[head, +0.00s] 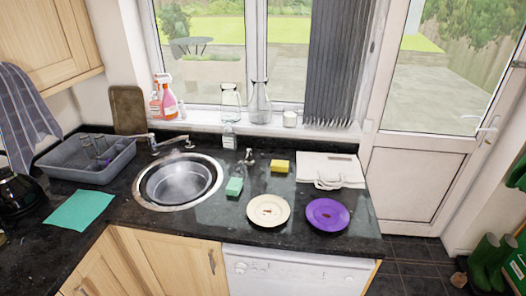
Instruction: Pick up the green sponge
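The green sponge (234,187) lies on the dark granite counter (200,228), just right of the round sink (180,181). Nothing covers it and nothing touches it from above. A cream plate (268,210) with brown bits on it lies close by, in front and to the right of the sponge. Neither of my grippers shows in the head view.
A yellow sponge (279,166) lies behind the cream plate. A purple plate (327,214) and a folded white cloth (331,168) are to the right. A tap (168,143), grey dish tub (88,160) and green cloth (80,211) are to the left. Bottles line the sill.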

